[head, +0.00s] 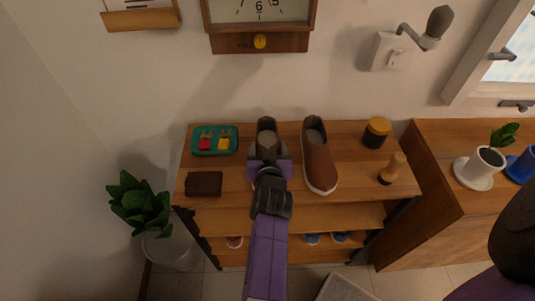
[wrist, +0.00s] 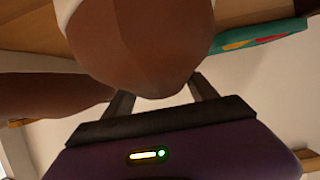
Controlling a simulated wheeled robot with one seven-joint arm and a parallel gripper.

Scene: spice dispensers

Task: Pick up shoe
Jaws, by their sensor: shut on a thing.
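Two brown shoes with white-edged soles are at the top of a wooden shelf unit. My gripper (head: 269,160) is shut on the toe end of the left shoe (head: 267,130), and my gripper and arm hide much of its front. In the wrist view this shoe (wrist: 145,45) fills the upper middle, with its rounded toe between the two fingers. Whether it touches the shelf top or hangs just above it, I cannot tell. The right shoe (head: 319,162) stands close beside it, apart from my gripper, and shows in the wrist view (wrist: 45,105) at the left.
On the shelf top (head: 235,185) are a teal tray (head: 230,147) with small items, a dark brown wallet (head: 204,184), a yellow-lidded jar (head: 376,132) and a wooden-handled object (head: 393,168). A wall clock (head: 260,15) hangs behind. A plant (head: 138,205) stands left, a cabinet (head: 440,180) right.

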